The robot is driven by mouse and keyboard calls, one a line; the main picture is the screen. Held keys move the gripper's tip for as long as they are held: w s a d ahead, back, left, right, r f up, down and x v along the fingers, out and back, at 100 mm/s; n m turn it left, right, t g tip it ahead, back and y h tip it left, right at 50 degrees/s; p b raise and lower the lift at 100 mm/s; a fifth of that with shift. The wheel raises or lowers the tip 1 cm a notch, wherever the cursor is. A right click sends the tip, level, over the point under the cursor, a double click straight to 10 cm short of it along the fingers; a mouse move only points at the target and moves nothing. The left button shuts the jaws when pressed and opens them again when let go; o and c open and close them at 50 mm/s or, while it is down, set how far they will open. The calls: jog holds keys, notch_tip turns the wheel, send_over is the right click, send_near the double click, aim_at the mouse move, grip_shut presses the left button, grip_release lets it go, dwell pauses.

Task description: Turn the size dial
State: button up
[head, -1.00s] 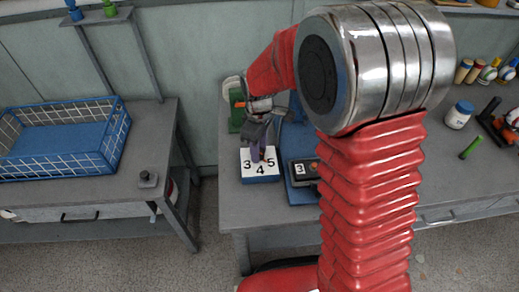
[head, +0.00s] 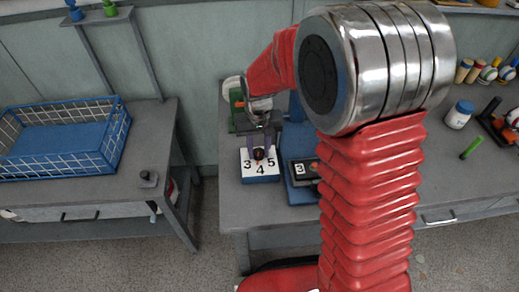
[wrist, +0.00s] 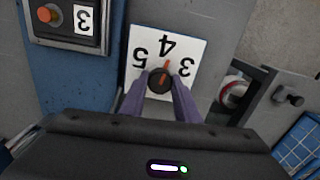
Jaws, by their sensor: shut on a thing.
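The size dial (wrist: 159,82) is a dark round knob with an orange-red pointer mark, on a white plate (wrist: 149,35) marked 3, 4 and 5. In the wrist view the pointer line runs towards the 4. The dial (head: 258,155) also shows in the head view, on top of a blue box (head: 262,179) on the bench. My gripper (wrist: 159,80) is shut on the dial, with one purple finger on either side of it. In the head view my gripper (head: 261,148) comes down on the dial from above.
A dark box (head: 302,171) with a "3" label and an orange button (wrist: 45,14) stands on a blue base right beside the dial. A blue wire basket (head: 62,143) stands on the left table, across a floor gap.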

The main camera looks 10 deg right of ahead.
aim_at(259, 151)
jog(key=m, duration=0.4)
jog(key=shift+w+r+m, duration=0.1)
jog(key=shift+m, duration=0.2)
jog(key=m, duration=0.5)
dwell(0.3)
jog(key=o, duration=1.1)
jog(key=shift+c, duration=0.2)
notch_tip(259, 151, up, 14)
jog(key=shift+f, duration=0.2)
